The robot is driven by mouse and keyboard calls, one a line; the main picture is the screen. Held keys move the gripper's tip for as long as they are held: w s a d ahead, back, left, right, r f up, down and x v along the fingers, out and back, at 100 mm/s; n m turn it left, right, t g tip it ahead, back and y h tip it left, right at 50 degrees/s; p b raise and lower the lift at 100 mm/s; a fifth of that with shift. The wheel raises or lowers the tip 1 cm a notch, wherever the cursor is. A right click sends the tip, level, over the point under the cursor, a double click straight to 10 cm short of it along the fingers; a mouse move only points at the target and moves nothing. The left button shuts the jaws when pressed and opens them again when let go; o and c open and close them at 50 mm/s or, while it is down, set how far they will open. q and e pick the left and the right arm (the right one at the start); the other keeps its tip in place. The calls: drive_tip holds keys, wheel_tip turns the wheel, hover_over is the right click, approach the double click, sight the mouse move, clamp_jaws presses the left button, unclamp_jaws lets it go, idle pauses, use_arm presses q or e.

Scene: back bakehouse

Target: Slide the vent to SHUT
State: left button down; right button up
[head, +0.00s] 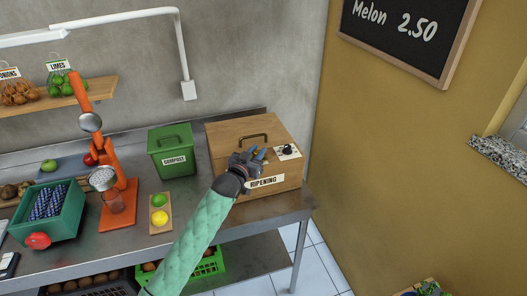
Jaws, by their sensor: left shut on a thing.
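The wooden box labelled RIPENING (219,139) stands at the right end of the steel counter, with a dark arched handle (253,136) on its top. A white plate with a black knob (288,149) is on the box's top at the right. My left gripper (259,154), with blue fingertips, is over the front part of the box's top, just left of that plate. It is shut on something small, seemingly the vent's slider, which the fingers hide. I cannot read the vent's position or its SHUT mark. My right gripper is not in view.
A green compost bin (172,153) stands left of the box. An orange juicer (117,200), a small tray with a lime and a lemon (160,228) and a green crate (52,234) are further left. A yellow wall (400,170) is to the right.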

use_arm(q)
drive_tip(key=a, duration=0.1)
drive_tip(key=s+a, duration=0.1)
drive_tip(key=a, duration=0.1)
drive_tip(key=shift+a, duration=0.2)
drive_tip(key=c, duration=1.3)
unclamp_jaws()
drive_tip(key=shift+a, duration=0.2)
drive_tip(key=shift+s, duration=0.1)
